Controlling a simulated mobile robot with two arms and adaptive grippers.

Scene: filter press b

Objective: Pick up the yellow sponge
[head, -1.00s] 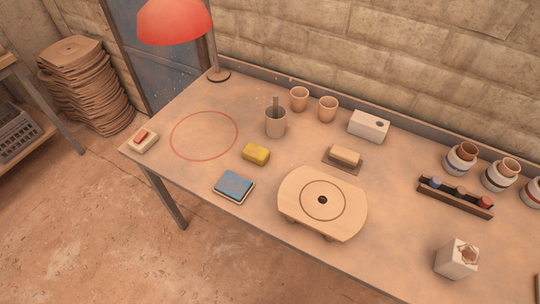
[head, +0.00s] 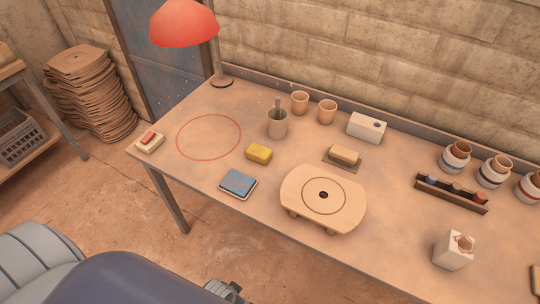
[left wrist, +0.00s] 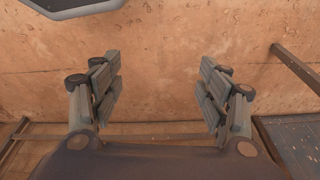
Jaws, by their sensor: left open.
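The yellow sponge (head: 259,154) lies on the table (head: 215,170) in the head view, between the red circle and the round wooden board. The blue pad in its tray (head: 238,183) sits just in front of it. My left gripper (left wrist: 160,88) is open and empty in the left wrist view, with floor behind its fingers. In the head view my left arm shows at the bottom left, below and in front of the table, well away from the sponge. The left fingertips are not clearly seen there. My right gripper is in neither view.
A cup with a tool (head: 277,125) stands behind the sponge, and the wooden board (head: 323,196) is to its right. A red lamp (head: 184,24) overhangs the back left. The red circle (head: 209,137) encloses bare table. The table's front edge lies between my arm and the sponge.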

